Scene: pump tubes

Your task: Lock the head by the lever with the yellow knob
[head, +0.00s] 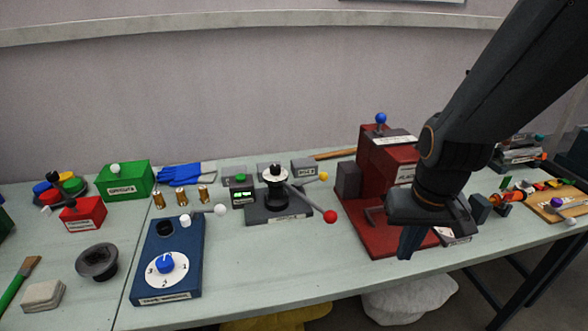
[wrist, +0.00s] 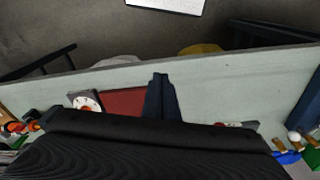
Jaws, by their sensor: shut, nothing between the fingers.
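The small yellow knob (head: 323,176) shows in the head view at the right of a dark grey device (head: 277,206) near the table's middle. Its lever is hard to make out. The device carries a black head with a white top (head: 275,175) and a long lever ending in a red knob (head: 330,216). My gripper (head: 407,245) is shut and empty, pointing down in front of the red machine, to the right of the yellow knob and apart from it. Its closed fingers also show in the wrist view (wrist: 160,90). The yellow knob is not clear there.
The red machine (head: 372,160) with a blue knob stands behind my gripper. A blue dial box (head: 168,258) with a white-knobbed lever lies left of the grey device. Brass cylinders (head: 183,197) and a green box (head: 126,180) are farther left. The table's front middle is clear.

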